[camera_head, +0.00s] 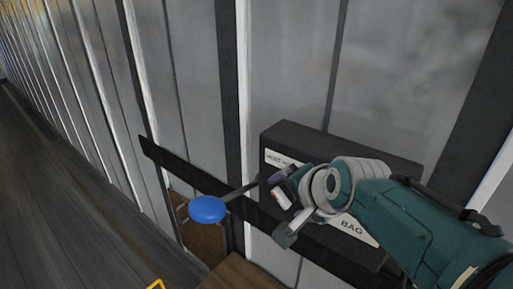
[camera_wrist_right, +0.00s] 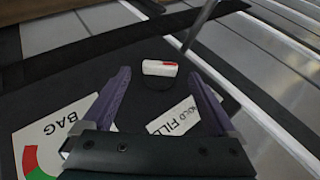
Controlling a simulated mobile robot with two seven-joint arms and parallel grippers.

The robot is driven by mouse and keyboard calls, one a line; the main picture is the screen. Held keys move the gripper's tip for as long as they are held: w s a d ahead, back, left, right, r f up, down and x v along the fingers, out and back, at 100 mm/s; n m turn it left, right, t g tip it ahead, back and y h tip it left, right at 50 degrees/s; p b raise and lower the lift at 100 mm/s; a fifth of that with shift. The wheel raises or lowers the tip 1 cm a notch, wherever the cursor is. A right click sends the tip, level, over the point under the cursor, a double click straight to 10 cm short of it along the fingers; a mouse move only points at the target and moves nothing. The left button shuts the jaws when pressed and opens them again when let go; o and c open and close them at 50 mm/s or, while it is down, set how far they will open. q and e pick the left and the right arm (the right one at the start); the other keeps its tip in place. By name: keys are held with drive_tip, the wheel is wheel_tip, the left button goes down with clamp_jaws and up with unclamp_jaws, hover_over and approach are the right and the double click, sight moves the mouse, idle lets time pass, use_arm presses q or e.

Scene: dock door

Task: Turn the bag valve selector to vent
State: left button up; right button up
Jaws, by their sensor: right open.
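A black valve box (camera_head: 300,135) is mounted on the door, with a partly covered white label and the word BAG. Its label reading HOLD FILL (camera_wrist_right: 172,118) shows in the right wrist view. A white piece with a red mark (camera_wrist_right: 160,68) sits on the box face near the rod's end. My right gripper (camera_head: 284,200) is open in front of the box; its purple fingers (camera_wrist_right: 159,80) point towards the white piece, apparently with nothing between them. My left gripper is not in view.
A black horizontal bar (camera_head: 185,172) crosses the grey ribbed door (camera_head: 290,60) beside the box. The dark plank floor (camera_head: 60,200) at left is clear. A yellow edge (camera_head: 155,285) shows at the bottom.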

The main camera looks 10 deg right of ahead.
drive_tip(key=p+v, duration=0.1)
drive_tip(key=v, duration=0.5)
drive_tip(key=shift+s+r, duration=0.2)
